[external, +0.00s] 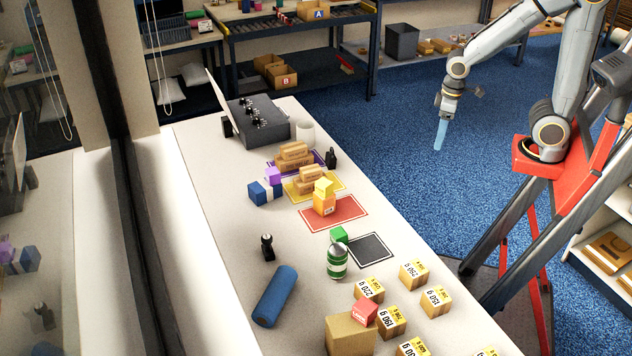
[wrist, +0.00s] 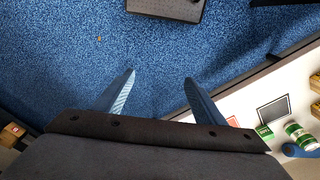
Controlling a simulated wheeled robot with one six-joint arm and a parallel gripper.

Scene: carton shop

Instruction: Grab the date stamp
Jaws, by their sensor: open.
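A small black upright object (external: 267,247) with a knob-like top, which looks like a hand stamp, stands on the white table left of the green can in the external view. Another small dark upright object (external: 331,158) stands beside the purple mat; I cannot tell for certain which is the date stamp. My gripper (external: 440,136) hangs in the air over the blue floor, right of the table and well apart from both. In the wrist view my gripper (wrist: 158,82) has its two blue fingers spread with nothing between them. Neither dark object is clear in the wrist view.
The white table (external: 215,215) holds a green can (external: 338,261), a blue cylinder (external: 275,296), colored mats with boxes, and several labelled cartons at the near end. A dark grey machine (external: 257,121) stands at the far end. The table's left side is largely clear beside a window wall.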

